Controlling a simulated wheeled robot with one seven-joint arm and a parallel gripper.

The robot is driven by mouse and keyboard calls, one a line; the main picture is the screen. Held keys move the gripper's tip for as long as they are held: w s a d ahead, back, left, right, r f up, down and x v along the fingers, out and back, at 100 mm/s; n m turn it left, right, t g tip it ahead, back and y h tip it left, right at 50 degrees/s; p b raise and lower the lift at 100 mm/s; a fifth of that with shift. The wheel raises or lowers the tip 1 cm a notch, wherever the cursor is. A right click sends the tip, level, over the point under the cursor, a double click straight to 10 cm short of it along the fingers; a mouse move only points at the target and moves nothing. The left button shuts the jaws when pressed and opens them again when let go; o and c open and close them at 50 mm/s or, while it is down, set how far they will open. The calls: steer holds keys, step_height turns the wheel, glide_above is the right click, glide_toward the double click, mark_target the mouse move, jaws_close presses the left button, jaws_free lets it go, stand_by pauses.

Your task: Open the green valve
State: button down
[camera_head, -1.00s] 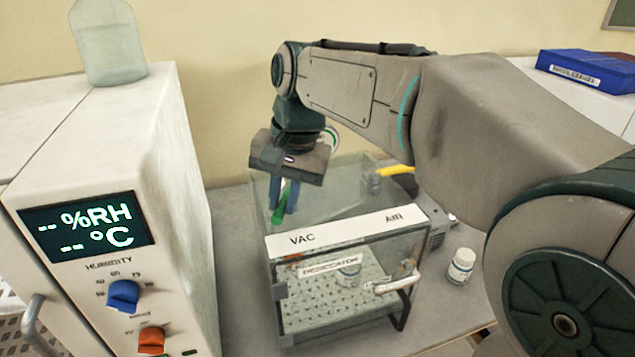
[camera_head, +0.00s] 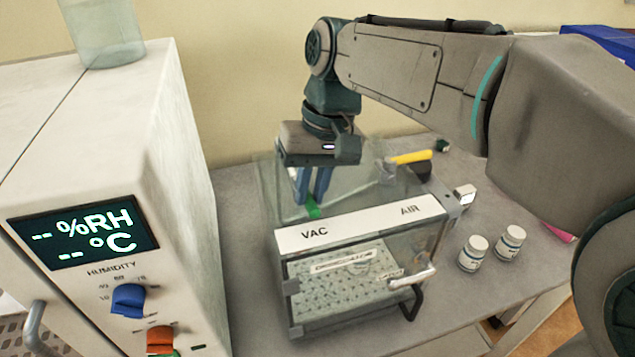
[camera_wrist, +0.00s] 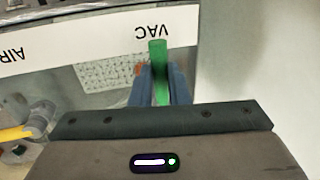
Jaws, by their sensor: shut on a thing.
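The green valve (camera_wrist: 158,72) shows in the wrist view as a green bar between my gripper's blue fingers, just beside the VAC end of the white label strip. In the head view a green bit of the valve (camera_head: 313,211) shows at the fingertips, behind the strip. My gripper (camera_head: 309,203) points down over the rear left top of the glass desiccator box (camera_head: 340,285) and is shut on the valve. In the wrist view the gripper (camera_wrist: 160,75) has a finger on each side of it. The fingers partly hide the valve.
A yellow-handled valve (camera_head: 408,157) stands on the AIR side of the box. Two white bottles (camera_head: 472,254) stand right of the box. The white humidity cabinet (camera_head: 185,170) stands close on the left. A blue box (camera_head: 600,42) is at the back right.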

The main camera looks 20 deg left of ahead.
steer(key=shift+r, duration=0.1)
steer(key=c, duration=1.4)
jaws_free()
steer(key=r, duration=0.4)
steer(key=w+d+r, duration=0.1)
steer(key=r, duration=0.4)
steer(key=d+r, duration=0.1)
steer(key=r, duration=0.3)
steer(key=shift+w+d+r, duration=0.1)
steer(key=shift+w+r, duration=0.1)
steer(key=shift+r, duration=0.05)
steer(key=s+d+f+m+t, duration=0.1)
steer(key=s+d+f+m, duration=0.1)
steer(key=d+f, duration=0.5)
steer(key=s+d+f+m+t+h, duration=0.1)
steer(key=s+d+f+m+t, duration=0.1)
steer(key=d+f, duration=0.6)
steer(key=s+d+f+m+t, duration=0.2)
steer(key=s+d+f, duration=0.1)
steer(key=d+f, duration=0.5)
steer(key=shift+s+d+f+m+h, duration=0.1)
steer(key=shift+d+f+m+h, duration=0.1)
steer(key=shift+d, duration=0.55)
steer(key=shift+s+d+f+m+h, duration=0.1)
steer(key=shift+d+m+h, duration=0.1)
steer(key=shift+d, duration=0.55)
